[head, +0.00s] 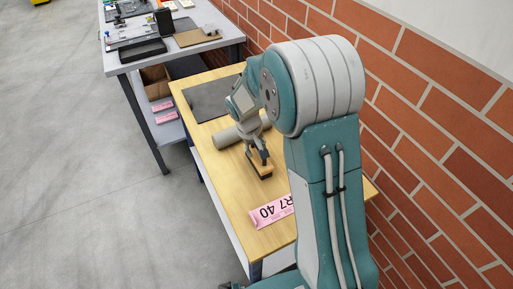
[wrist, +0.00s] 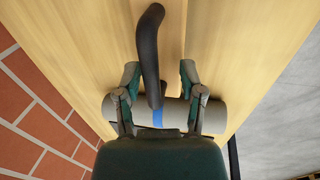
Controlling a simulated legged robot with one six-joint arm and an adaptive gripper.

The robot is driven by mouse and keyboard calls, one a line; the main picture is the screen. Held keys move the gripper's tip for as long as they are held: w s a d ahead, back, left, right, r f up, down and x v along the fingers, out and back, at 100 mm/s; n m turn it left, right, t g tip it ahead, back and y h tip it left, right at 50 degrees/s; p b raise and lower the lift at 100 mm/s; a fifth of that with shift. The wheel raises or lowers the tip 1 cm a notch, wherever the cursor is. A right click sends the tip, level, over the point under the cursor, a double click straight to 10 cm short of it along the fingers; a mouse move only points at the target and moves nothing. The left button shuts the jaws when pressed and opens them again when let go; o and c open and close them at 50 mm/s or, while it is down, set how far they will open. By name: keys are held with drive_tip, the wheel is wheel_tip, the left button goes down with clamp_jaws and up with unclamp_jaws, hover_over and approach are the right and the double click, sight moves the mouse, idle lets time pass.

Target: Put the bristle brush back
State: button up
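My gripper (head: 260,163) points down over the wooden table (head: 225,181). In the wrist view my gripper (wrist: 160,74) has its two fingers spread apart. A black curved bar with a blue band (wrist: 149,50) shows between them, with a gap on each side; I cannot tell whether it belongs to the brush. I cannot tell whether the fingers touch the block.
A grey cylinder (head: 227,138) lies by my gripper and shows in the wrist view (wrist: 212,117). A dark mat (head: 205,100) lies farther back. A pink label (head: 271,212) is at the near end. A brick wall (head: 440,130) borders the right; a grey table (head: 125,62) stands beyond.

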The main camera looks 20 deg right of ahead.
drive_tip(key=shift+d+r, duration=0.15)
drive_tip(key=shift+r, duration=0.25)
wheel_tip(320, 180, up, 10)
drive_tip(key=a, duration=0.2)
drive_tip(key=s+d+r+m+t+y, duration=0.1)
drive_tip(key=s+d+r+t, duration=0.1)
drive_tip(key=s+r, duration=0.85)
drive_tip(key=s+m+t+y, duration=0.1)
drive_tip(key=s+t, duration=0.2)
drive_tip(key=s, duration=1.1)
drive_tip(key=shift+r, duration=0.4)
